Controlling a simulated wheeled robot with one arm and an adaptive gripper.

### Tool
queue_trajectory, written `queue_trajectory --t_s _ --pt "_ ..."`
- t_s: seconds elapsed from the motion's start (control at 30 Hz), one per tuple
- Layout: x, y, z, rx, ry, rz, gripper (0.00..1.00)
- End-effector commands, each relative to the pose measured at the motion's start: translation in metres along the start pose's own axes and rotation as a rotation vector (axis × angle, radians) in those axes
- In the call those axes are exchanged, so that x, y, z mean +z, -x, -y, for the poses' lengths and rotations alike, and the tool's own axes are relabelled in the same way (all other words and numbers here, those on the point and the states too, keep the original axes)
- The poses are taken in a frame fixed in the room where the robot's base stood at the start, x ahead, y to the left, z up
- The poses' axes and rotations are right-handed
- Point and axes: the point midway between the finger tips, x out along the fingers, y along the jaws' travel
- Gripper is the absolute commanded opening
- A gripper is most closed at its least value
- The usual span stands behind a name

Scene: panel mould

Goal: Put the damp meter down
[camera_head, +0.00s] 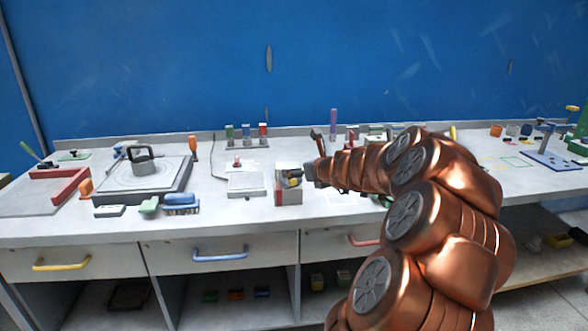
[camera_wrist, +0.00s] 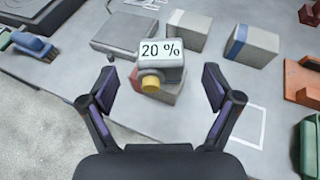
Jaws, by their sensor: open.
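The damp meter (camera_wrist: 160,62), a grey box with a "20 %" display and a yellow round tip, shows in the wrist view on or against a grey block with a reddish side (camera_wrist: 172,96). In the head view the meter (camera_head: 293,178) shows small at the block (camera_head: 288,197) near the middle of the bench. My gripper (camera_wrist: 160,88) is open, its two dark fingers apart on either side of the meter's near end, with clear gaps. In the head view my gripper (camera_head: 314,168) is just right of the meter, partly hard to make out.
A white outlined rectangle (camera_wrist: 247,126) is on the bench at right. A blue brush (camera_head: 181,203) lies left. A flat grey plate (camera_head: 245,180) lies left of the meter.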

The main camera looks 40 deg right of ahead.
Motion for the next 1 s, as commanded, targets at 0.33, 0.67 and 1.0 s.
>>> queue_trajectory --t_s 0.33,0.67,1.0 --pt "0.0 0.048 0.001 -0.002 0.0 0.0 0.89" --pt "-0.001 0.056 0.0 -0.001 0.0 -0.001 0.89" --pt "0.003 0.047 -0.116 0.23 0.36 -0.028 0.89"
